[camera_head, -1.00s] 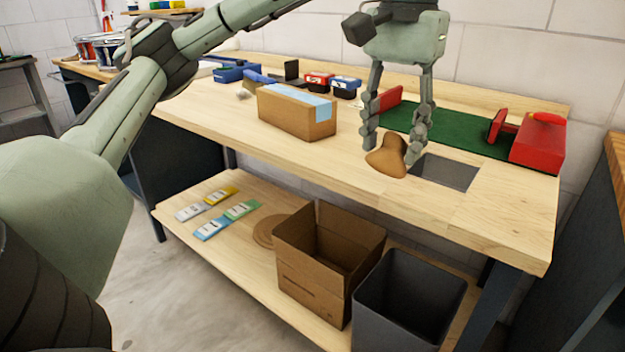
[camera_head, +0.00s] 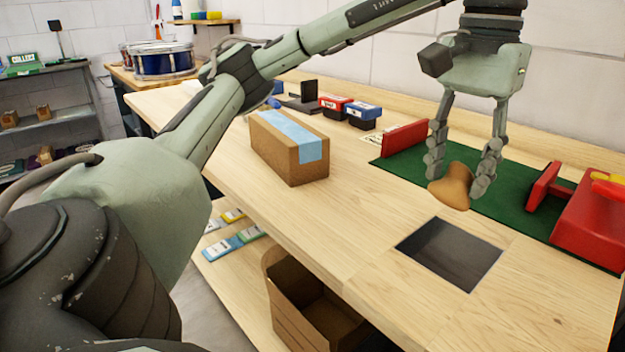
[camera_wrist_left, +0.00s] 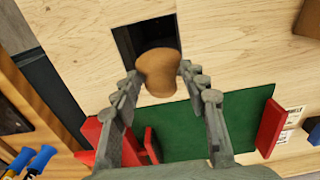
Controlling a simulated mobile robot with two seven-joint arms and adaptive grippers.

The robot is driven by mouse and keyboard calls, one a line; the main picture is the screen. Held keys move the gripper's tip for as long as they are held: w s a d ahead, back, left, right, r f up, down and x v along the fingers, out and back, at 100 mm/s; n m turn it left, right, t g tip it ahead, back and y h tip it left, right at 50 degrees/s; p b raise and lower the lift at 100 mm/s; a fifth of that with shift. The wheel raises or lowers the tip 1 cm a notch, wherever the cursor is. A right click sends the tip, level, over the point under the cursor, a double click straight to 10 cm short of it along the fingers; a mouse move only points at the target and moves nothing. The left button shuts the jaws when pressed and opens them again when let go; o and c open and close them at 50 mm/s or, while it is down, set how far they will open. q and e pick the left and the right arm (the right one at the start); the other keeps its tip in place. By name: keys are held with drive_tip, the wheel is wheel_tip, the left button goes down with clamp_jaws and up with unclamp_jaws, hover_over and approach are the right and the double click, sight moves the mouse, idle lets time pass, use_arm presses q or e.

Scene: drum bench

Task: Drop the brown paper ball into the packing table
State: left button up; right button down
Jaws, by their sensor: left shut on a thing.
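The brown paper ball (camera_head: 453,186) is pinched between the fingertips of my left gripper (camera_head: 462,176). The ball is held above the packing table (camera_head: 365,225), over the front edge of the green mat as seen in the head view. The table has a dark square opening (camera_head: 450,254) in its top, in front of and below the ball. In the left wrist view the ball (camera_wrist_left: 158,70) sits between the fingertips (camera_wrist_left: 160,85) and overlaps the opening (camera_wrist_left: 140,35). My right gripper shows in neither view.
A green mat (camera_head: 405,160) with red vise-like parts (camera_head: 595,215) lies behind the opening. A taped cardboard box (camera_head: 290,150) stands to the left, with red and blue bins (camera_head: 362,112) behind it. An open carton (camera_head: 310,310) is on the lower shelf.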

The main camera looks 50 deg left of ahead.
sight(453, 189)
use_arm(q)
drive_tip(key=shift+f, duration=1.85)
drive_tip(key=shift+w, duration=0.1)
drive_tip(key=o, duration=0.8)
drive_tip(key=shift+r, duration=6)
drive_tip(key=shift+f, duration=0.1)
wheel_tip(453, 189, down, 12)
drive_tip(key=shift+r, duration=1.35)
drive_tip(key=shift+f, duration=0.1)
